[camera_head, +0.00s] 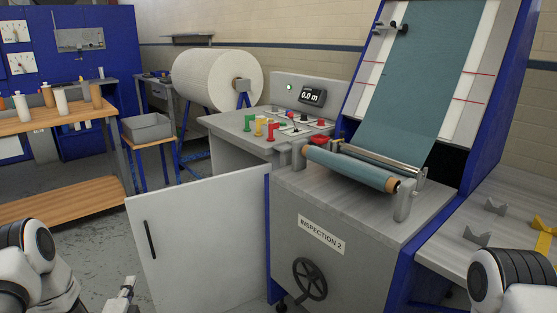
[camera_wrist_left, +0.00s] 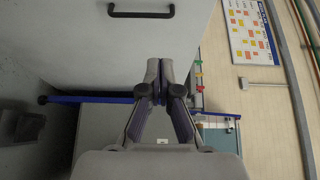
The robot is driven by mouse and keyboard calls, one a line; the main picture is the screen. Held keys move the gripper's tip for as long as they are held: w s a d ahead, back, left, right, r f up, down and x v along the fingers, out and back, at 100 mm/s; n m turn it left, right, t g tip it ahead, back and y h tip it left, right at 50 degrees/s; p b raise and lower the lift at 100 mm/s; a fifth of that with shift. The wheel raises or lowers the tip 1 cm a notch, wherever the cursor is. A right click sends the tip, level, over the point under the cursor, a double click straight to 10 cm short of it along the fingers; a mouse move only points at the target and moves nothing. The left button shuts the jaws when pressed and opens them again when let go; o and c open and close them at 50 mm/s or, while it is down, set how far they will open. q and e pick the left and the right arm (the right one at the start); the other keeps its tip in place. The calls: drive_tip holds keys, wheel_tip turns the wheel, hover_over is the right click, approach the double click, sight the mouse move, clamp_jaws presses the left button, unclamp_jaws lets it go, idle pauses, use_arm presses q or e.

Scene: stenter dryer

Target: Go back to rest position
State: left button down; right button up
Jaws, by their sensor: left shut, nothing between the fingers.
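My left gripper (camera_head: 128,284) shows at the bottom edge of the head view, low in front of the white cabinet door (camera_head: 200,235). In the left wrist view, its fingers (camera_wrist_left: 160,70) are closed together with nothing between them. The door's dark handle (camera_wrist_left: 141,14) shows beyond the fingertips, apart from them. My left arm is at the bottom left of the head view. My right arm is at the bottom right; its gripper is outside the picture.
The white door stands open beside the inspection machine (camera_head: 330,225), which has a black handwheel (camera_head: 309,279). A control desk (camera_head: 245,127) with coloured pieces stands behind. A wooden table (camera_head: 60,117) and grey bin (camera_head: 147,128) are at left. Grey floor shows between.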

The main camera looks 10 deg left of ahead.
use_arm(q)
drive_tip(key=d+f+m+g+h, duration=0.2)
drive_tip(key=d+f+h, duration=0.2)
drive_tip(key=d, duration=0.7)
drive_tip(key=s+d+f+n+g+h, duration=0.2)
drive_tip(key=s+d+f+g, duration=0.3)
drive_tip(key=s+d+f, duration=0.4)
drive_tip(key=s+d+f+n+g, duration=0.1)
drive_tip(key=s+d+n+g, duration=0.15)
drive_tip(key=s, duration=0.35)
drive_tip(key=s+d+f+n+g, duration=0.2)
drive_tip(key=s+n, duration=0.1)
drive_tip(key=s, duration=0.3)
drive_tip(key=s+n+g, duration=0.6)
drive_tip(key=s+n, duration=0.3)
drive_tip(key=s, duration=0.4)
wheel_tip(320, 180, up, 14)
drive_tip(key=p, duration=1.4)
drive_tip(key=shift+w, duration=0.35)
drive_tip(key=shift+a+n, duration=0.15)
drive_tip(key=shift+n, duration=0.1)
